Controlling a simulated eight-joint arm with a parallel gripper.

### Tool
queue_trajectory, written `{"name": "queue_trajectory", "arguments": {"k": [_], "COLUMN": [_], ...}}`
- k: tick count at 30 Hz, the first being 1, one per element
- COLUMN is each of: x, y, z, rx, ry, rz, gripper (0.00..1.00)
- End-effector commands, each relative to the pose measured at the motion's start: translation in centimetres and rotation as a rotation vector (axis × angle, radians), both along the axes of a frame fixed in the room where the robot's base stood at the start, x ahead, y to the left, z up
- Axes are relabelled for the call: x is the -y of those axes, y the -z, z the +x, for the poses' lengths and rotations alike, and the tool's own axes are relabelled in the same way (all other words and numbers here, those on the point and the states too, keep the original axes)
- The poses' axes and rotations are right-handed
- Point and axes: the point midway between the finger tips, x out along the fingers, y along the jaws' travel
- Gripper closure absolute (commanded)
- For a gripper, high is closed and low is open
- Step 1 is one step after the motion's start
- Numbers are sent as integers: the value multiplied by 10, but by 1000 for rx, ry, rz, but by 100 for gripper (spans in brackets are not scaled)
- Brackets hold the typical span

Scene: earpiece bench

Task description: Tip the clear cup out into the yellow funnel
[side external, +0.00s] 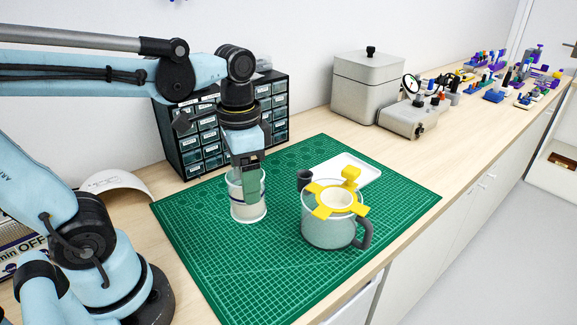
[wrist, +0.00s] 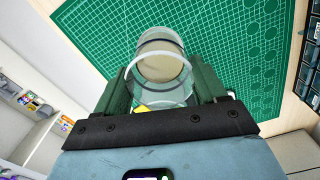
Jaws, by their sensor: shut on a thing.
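The clear cup (side external: 237,212) stands upright on the green mat in the side view, with pale contents in its lower part. It also shows in the wrist view (wrist: 168,92), where its open rim and the pale contents are visible between the fingers. My gripper (side external: 249,182) points down and is shut on the cup's upper wall, with green fingers on both sides (wrist: 165,88). The yellow funnel (side external: 337,199) sits on top of a grey-blue pot with a dark handle (side external: 330,232), to the right of the cup. A small yellow piece shows in the wrist view below the cup.
A drawer cabinet (side external: 190,150) stands behind my gripper. The mat's front left is clear.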

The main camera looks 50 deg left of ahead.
Motion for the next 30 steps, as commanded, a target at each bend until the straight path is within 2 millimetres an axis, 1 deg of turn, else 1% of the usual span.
{"name": "queue_trajectory", "arguments": {"k": [6, 12, 16, 20, 30], "x": [14, 21, 26, 33, 60], "y": [-8, -13, -17, -23, -36], "z": [-3, -5, -1, 10, 52], "rx": [0, 0, 0, 0, 0], "ry": [2, -1, -36, -134, -524], "rz": [0, 0, 0, 0, 1], "gripper": [65, 65, 65, 65, 65]}}
